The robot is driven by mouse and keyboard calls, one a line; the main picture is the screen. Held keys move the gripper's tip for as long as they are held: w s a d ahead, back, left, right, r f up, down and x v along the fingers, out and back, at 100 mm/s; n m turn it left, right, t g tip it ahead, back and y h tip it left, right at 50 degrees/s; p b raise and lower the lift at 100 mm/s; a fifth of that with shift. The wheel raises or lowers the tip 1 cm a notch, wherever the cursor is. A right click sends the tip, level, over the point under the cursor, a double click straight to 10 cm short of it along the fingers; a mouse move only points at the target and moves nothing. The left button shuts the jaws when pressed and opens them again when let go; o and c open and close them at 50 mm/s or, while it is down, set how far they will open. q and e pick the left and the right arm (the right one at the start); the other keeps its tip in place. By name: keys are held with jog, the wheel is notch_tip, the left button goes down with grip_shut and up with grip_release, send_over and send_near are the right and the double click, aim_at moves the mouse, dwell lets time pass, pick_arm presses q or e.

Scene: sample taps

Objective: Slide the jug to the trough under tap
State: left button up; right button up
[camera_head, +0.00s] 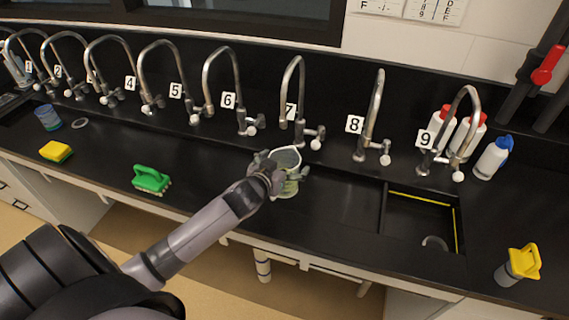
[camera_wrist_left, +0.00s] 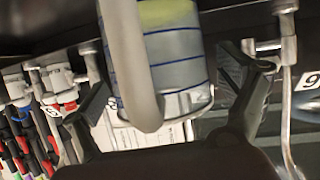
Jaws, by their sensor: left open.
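The jug (camera_head: 286,158) is a clear, greenish vessel standing on the black bench in front of the tap labelled 7 (camera_head: 294,90). In the left wrist view the jug (camera_wrist_left: 180,65) shows blue level lines and a thick grey handle towards me. My left gripper (camera_head: 283,168) is open, with its fingers on either side of the jug; the gripper hides part of the jug's near side. I cannot tell whether either finger touches it. My right gripper is not in view.
Numbered curved taps line the back. A green brush (camera_head: 151,180), a yellow sponge (camera_head: 56,151) and a blue cup (camera_head: 47,117) stand left. At right are a yellow-edged basin (camera_head: 425,225), white bottles (camera_head: 492,158) and a yellow-topped item (camera_head: 522,262).

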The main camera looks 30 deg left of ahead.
pick_arm(q)
jog(key=shift+c, duration=0.2)
jog(key=c, duration=1.5)
